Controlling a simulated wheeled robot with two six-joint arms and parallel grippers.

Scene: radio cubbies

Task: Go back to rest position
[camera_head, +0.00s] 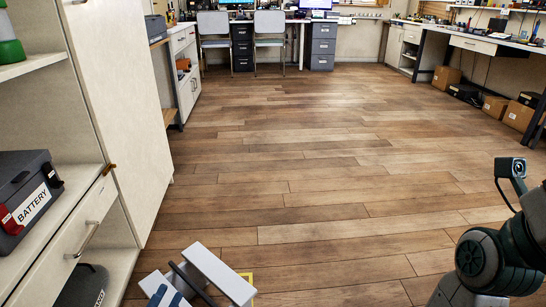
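My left gripper (190,282) shows at the bottom of the head view, low over the wooden floor. Its two pale fingers stand apart with dark rods between them, and I see nothing held there. A small yellow-edged item (247,279) shows just right of it, partly hidden. My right arm comes in at the lower right as dark green links with a small camera on a stalk.
A shelf unit (120,95) stands close on the left. It holds a dark battery box (24,200) above a drawer (65,245). The wooden floor (310,170) ahead is clear. Two chairs (270,40) and desks stand at the back. Cardboard boxes (518,115) lie under the right bench.

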